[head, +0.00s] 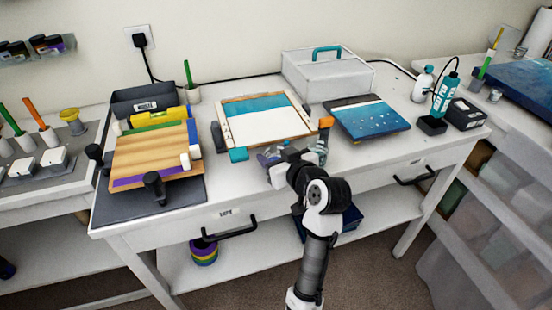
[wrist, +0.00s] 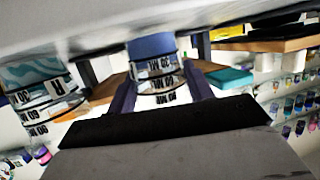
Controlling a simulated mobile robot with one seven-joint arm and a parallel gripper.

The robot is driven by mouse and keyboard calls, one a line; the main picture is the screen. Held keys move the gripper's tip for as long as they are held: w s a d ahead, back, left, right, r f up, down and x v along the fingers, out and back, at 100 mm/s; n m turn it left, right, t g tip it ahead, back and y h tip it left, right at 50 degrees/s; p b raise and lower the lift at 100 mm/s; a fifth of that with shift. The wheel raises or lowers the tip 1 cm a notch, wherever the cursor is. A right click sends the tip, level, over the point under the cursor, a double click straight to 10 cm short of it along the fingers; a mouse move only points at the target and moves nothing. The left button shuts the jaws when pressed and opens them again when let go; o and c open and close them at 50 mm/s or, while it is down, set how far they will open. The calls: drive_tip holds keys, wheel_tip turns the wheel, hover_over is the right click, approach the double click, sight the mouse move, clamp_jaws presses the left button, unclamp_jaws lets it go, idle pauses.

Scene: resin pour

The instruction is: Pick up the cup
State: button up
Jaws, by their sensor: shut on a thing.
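In the wrist view, a clear measuring cup (wrist: 152,47) with blue contents and black ML markings sits between the two dark fingers of my gripper (wrist: 160,88). My gripper is shut on this cup. A second marked cup (wrist: 40,85) with teal and white swirled contents shows at the left of the wrist view, apart from the fingers. In the head view my gripper (head: 285,158) is at the front of the white table, and my arm hides much of the held cup. I cannot tell whether the held cup touches the table.
A framed panel (head: 265,122) with teal and white lies behind my gripper. A blue canvas (head: 368,118) lies to its right. A wooden board (head: 150,160) with clamps is at the left. A white box (head: 327,78) stands at the back. Bottles (head: 445,93) stand at the right.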

drive_tip(key=shift+s+d+r, duration=0.1)
drive_tip(key=s+d+p, duration=0.2)
drive_tip(key=s+d, duration=0.2)
drive_tip(key=s, duration=0.3)
drive_tip(key=s+d+p, duration=0.1)
drive_tip(key=s+d, duration=0.3)
drive_tip(key=s, duration=0.4)
drive_tip(key=shift+s+d+p, duration=0.25)
drive_tip(key=shift+d+p, duration=0.05)
drive_tip(key=shift+p, duration=0.05)
